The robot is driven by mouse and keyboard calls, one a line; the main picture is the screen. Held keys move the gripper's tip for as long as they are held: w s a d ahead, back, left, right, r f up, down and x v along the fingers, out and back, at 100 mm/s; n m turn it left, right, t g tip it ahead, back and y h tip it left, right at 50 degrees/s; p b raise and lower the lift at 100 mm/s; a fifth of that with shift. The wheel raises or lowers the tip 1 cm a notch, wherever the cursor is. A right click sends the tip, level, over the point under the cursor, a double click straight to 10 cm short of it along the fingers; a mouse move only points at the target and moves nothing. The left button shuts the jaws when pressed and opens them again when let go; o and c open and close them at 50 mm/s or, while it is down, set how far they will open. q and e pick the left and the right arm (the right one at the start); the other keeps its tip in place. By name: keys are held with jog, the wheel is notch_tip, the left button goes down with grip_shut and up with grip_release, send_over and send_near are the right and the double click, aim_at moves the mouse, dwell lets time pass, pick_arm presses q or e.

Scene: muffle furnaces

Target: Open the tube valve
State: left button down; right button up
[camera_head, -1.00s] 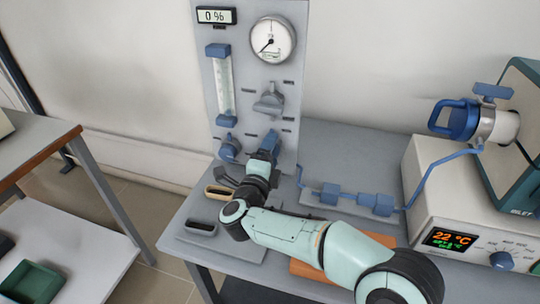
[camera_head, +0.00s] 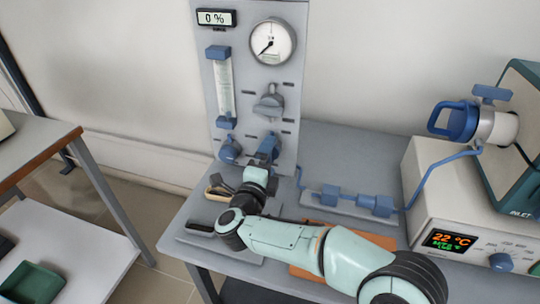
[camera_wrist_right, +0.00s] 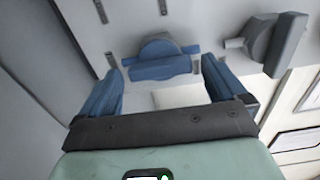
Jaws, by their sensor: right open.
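The grey panel (camera_head: 285,160) carries a blue knob (camera_head: 229,150) low on its left and a second blue part (camera_head: 267,147) low on its right, close to my right gripper (camera_head: 256,166). I cannot tell whether that second part is a knob or a gripper finger. In the right wrist view, my open right gripper (camera_wrist_right: 160,92) has blue fingers at both sides. A round blue knob with a bar across it (camera_wrist_right: 160,62) lies ahead between them. Contact is unclear. My left gripper is out of view.
The panel also has a display reading 0 % (camera_head: 215,17), a round gauge (camera_head: 272,42), a flow tube (camera_head: 222,85) and a grey knob (camera_head: 268,103). A furnace (camera_head: 425,190) showing 22 °C stands right. Blue pipework (camera_head: 350,198) runs along the bench.

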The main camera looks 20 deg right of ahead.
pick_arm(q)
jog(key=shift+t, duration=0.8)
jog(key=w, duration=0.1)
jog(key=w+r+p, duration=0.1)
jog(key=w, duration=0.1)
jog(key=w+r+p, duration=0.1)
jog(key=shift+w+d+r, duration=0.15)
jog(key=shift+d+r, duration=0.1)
pick_arm(e)
jog(key=v, duration=1.1)
jog(key=shift+s+a, duration=0.2)
jog(key=shift+s, duration=0.05)
